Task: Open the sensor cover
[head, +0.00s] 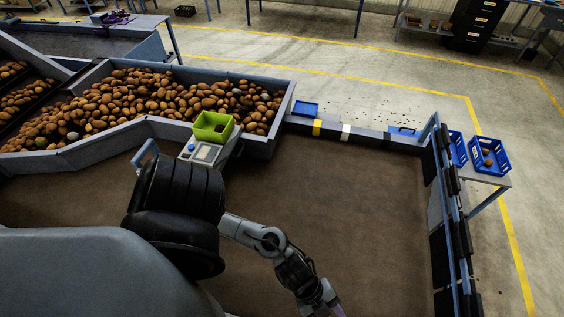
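I cannot make out for certain which part is the sensor cover. A small blue part (403,130) sits on the grey rail at the far edge of the brown floor area; it is too small to tell whether it is a cover. A grey control box (200,152) with a small screen stands by the potato trough, below a green bin. One of my arms reaches down to the right and runs out at the bottom edge, with a purple part at the cut. No gripper fingers show; my other gripper is out of sight.
A trough (285,105) full of potatoes lies at the left, with the green bin (212,127) at its front edge. A blue tray (305,108) lies beyond the rail. Blue crates (489,166) stand at the right behind an upright frame (452,200). The brown floor area (340,200) is mostly clear.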

